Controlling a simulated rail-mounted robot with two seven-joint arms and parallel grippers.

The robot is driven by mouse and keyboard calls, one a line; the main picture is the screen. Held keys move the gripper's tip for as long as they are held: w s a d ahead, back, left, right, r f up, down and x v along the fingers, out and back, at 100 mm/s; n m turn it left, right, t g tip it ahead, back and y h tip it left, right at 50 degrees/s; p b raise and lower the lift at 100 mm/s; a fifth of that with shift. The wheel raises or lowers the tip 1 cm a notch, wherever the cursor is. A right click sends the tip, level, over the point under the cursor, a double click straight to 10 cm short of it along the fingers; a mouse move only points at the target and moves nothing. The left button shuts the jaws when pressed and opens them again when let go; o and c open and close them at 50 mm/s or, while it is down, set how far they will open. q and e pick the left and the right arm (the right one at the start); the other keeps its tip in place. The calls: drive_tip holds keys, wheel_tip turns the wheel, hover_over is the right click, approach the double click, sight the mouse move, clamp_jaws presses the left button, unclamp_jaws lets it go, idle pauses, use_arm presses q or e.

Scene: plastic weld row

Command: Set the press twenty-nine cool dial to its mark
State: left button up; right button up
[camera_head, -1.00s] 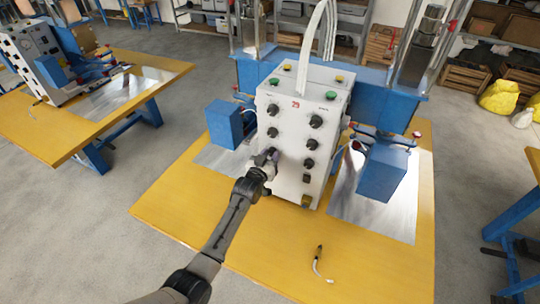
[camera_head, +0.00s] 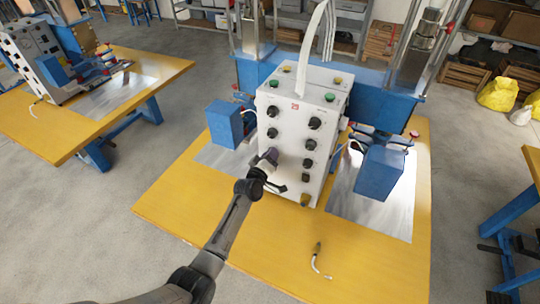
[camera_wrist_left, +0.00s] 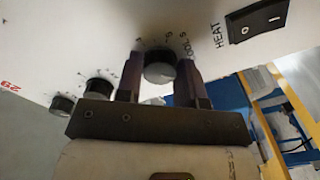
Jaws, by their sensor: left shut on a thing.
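The press twenty-nine control box (camera_head: 292,140) is white with a red 29 and two columns of black knobs. My left gripper (camera_head: 271,155) is at the lower knob of the left column and largely covers it. In the left wrist view the cool dial (camera_wrist_left: 160,68), a round black knob with a grey face, sits between the two dark fingers of my left gripper (camera_wrist_left: 160,80). The fingers are shut on it from both sides. Lettering reading COOL is printed beside it. The dial's pointer and its mark cannot be made out. My right gripper is not in view.
A black rocker switch (camera_wrist_left: 258,22) marked HEAT is close to the dial in the wrist view. Blue blocks (camera_head: 224,124) (camera_head: 381,174) flank the box. A small dark-handled tool (camera_head: 318,250) with a pale cord lies on the yellow table (camera_head: 190,220), whose front is mostly clear.

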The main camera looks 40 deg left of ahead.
use_arm(q)
drive_tip(key=shift+n, duration=0.5)
drive_tip(key=o, duration=0.9)
drive_tip(key=p+v, duration=0.1)
drive_tip(key=v, duration=1.3)
drive_tip(key=shift+w, duration=0.1)
